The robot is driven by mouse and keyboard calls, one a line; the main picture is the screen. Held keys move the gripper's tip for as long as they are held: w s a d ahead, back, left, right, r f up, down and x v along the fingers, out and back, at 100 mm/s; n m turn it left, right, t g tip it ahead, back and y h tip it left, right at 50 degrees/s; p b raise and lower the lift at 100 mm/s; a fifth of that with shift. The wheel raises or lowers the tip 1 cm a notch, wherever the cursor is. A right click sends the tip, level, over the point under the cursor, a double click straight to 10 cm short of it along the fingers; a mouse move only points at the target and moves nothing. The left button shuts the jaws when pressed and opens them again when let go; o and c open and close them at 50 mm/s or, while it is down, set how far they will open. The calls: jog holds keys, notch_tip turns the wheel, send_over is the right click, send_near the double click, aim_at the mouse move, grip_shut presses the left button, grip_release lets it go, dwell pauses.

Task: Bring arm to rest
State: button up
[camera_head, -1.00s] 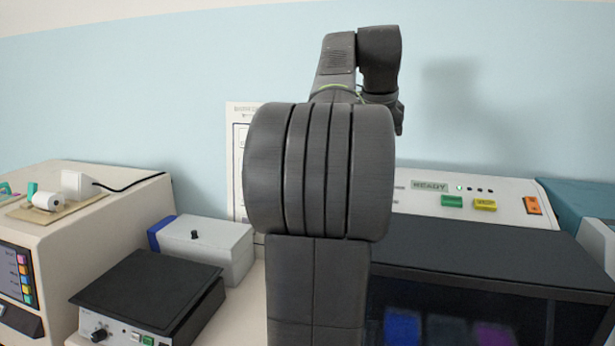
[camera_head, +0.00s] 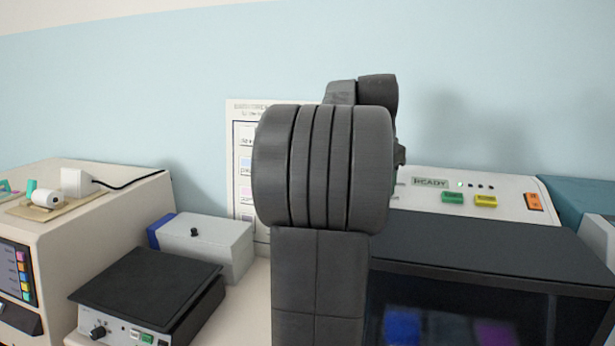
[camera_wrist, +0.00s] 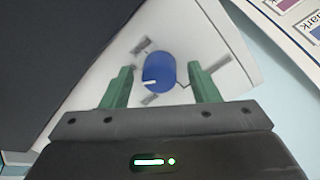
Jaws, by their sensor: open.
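My gripper (camera_wrist: 159,66) shows in the wrist view with two green fingers spread apart and nothing between them. Beyond the fingers is a pale panel with a blue knob (camera_wrist: 154,72) bearing a white pointer mark. The knob appears between the fingers in the picture; the distance to it is hard to tell. In the head view my arm (camera_head: 321,165) stands upright and folded in the middle, and its own links hide my gripper.
Right of my arm stands a machine with a READY panel (camera_head: 430,183) and dark front. To the left are a black-topped device (camera_head: 145,287), a grey box (camera_head: 205,245) and a beige machine (camera_head: 90,225). A wall chart (camera_head: 245,150) hangs behind.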

jog(key=n+b, duration=0.5)
jog(key=n, duration=0.2)
jog(key=shift+f, duration=0.2)
jog(key=v, duration=0.7)
jog(key=shift+s+r+p, duration=0.2)
jog(key=shift+r+p, duration=0.1)
jog(key=shift+p, duration=0.15)
